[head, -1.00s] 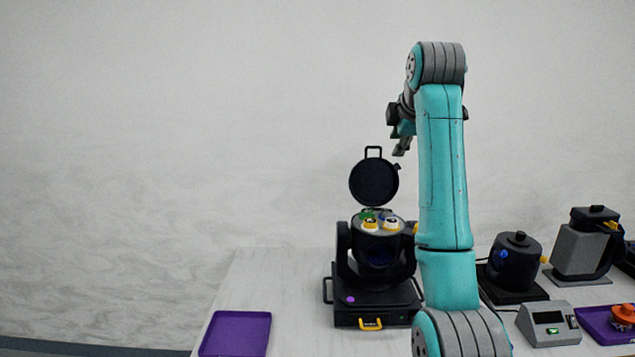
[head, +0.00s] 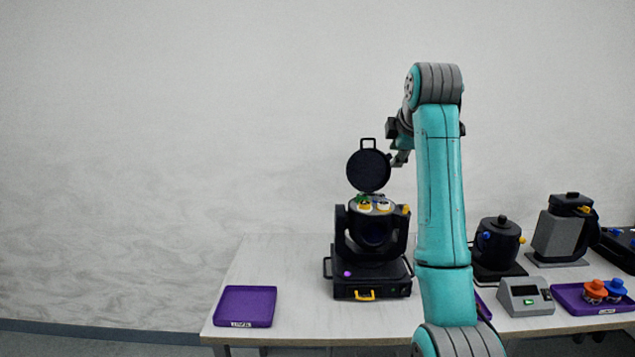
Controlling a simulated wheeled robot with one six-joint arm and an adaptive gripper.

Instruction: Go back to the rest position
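My gripper (head: 399,158) hangs above the table to the right of the raised lid (head: 369,170) of the black moving-head lamp (head: 372,235). It is partly hidden behind my own arm, and its fingers are too small to tell whether they are open or shut. The lamp stands on the table with its round lid tipped up. Yellow, white and green parts (head: 365,204) sit in its open top. The gripper appears clear of the lamp top.
A purple tray (head: 246,307) lies empty at the table's left front. On the right are a black pot-like lamp (head: 499,245), a grey-and-black unit (head: 560,232), a grey meter box (head: 525,297) and a purple tray (head: 563,298) with orange and blue knobs. My arm hides part of the table.

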